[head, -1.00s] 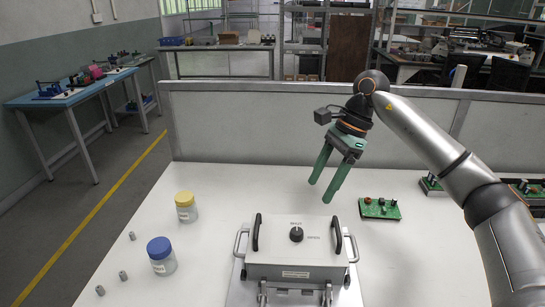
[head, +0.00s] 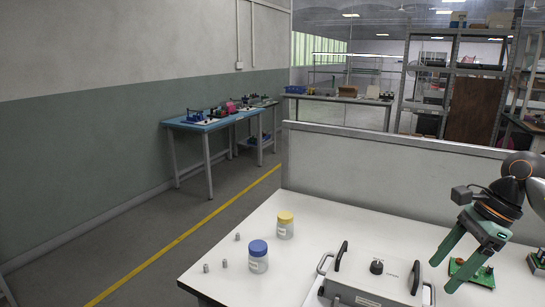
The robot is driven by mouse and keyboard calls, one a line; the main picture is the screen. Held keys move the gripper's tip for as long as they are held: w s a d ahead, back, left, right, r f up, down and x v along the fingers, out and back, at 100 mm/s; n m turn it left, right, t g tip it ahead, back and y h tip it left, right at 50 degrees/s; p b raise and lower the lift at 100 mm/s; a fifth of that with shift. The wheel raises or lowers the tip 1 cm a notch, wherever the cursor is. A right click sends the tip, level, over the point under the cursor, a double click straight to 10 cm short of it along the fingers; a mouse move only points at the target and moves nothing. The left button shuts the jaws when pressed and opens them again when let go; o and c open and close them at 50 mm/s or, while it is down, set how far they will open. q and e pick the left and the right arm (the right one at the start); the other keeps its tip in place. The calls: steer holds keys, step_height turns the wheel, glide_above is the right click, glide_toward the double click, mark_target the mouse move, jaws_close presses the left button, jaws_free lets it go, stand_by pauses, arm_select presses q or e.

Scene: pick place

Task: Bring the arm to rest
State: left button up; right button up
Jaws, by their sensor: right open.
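My right gripper (head: 451,265) is at the right side of the head view, with its two green fingers apart and nothing between them. It hangs above the white table (head: 236,272), its fingers pointing down and left. I cannot tell the exact height of the fingers above the table. Most of the right arm is cut off by the right edge. My left gripper is not in view.
A yellow-lidded jar (head: 285,229) and a blue-lidded jar (head: 258,262) stand left of the box. Several small grey cylinders (head: 224,264) stand near the table's left edge. A low partition (head: 380,172) runs along the table's back. Floor to the left is clear.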

steer(key=a+f+m+t+y+p, duration=0.1)
steer(key=a+m+t+y+p, duration=0.2)
steer(key=a+m+y, duration=0.75)
steer(key=a+f+m+t+y+p, duration=0.15)
steer(key=a+m+t+y, duration=0.3)
steer(key=a, duration=1.15)
steer(key=s+d+f+m+t+h+p, duration=0.3)
steer(key=f+m+h, duration=0.4)
steer(key=m, duration=0.6)
steer(key=s+d+f+m+t+h+p, duration=0.1)
steer(key=s+d+f+m+t+h, duration=0.2)
steer(key=f+m+h, duration=0.7)
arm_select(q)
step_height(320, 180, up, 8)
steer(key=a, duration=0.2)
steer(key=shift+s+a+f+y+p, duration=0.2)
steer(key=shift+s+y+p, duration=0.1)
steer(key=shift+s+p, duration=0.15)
arm_select(e)
steer(key=s+d+f+m+g, duration=0.1)
steer(key=s+f+m+g, duration=0.1)
steer(key=s+f+m, duration=0.2)
steer(key=s+d+f+m+g, duration=0.1)
steer(key=s+f+m+g, duration=0.2)
steer(key=s+m, duration=0.5)
steer(key=shift+s+d+f, duration=0.15)
steer(key=shift+s+f, duration=0.4)
steer(key=shift+f, duration=0.35)
